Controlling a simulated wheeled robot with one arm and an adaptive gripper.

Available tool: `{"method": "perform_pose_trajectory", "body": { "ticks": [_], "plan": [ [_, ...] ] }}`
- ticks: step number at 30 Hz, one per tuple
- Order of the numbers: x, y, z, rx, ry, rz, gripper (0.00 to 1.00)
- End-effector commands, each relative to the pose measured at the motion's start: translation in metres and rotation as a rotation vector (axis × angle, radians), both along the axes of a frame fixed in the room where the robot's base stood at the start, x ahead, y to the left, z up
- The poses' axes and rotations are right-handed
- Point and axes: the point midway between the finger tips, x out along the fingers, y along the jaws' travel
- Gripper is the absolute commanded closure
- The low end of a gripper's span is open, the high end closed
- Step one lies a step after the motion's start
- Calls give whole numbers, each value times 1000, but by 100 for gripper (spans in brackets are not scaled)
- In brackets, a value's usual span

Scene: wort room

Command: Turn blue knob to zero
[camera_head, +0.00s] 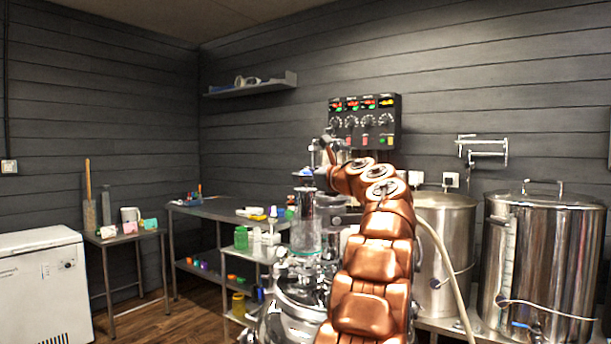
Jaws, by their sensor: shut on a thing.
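My copper-coloured arm rises through the middle of the camera_head view and bends left at its top. My gripper (319,157) is at its far end, small, partly hidden by the wrist and above the glass column (307,222). A small blue part (304,173), which looks like the blue knob, shows at the top of that column, just below and left of my gripper. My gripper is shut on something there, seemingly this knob. The contact and the knob's pointer and scale are too small to read.
A control panel (364,122) with dials and lit displays hangs on the wall behind my wrist. Steel kettles (541,262) stand at the right. A metal table (222,207) with small bottles is left of the column. Open floor lies at the lower left.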

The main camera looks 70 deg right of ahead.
Motion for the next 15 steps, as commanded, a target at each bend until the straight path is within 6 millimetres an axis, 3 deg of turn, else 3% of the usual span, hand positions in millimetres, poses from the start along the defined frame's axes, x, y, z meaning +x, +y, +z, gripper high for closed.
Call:
{"method": "perform_pose_trajectory", "body": {
  "ticks": [15],
  "plan": [
    [0, 0, 5, -6, -6, 88, 99]
  ]
}}
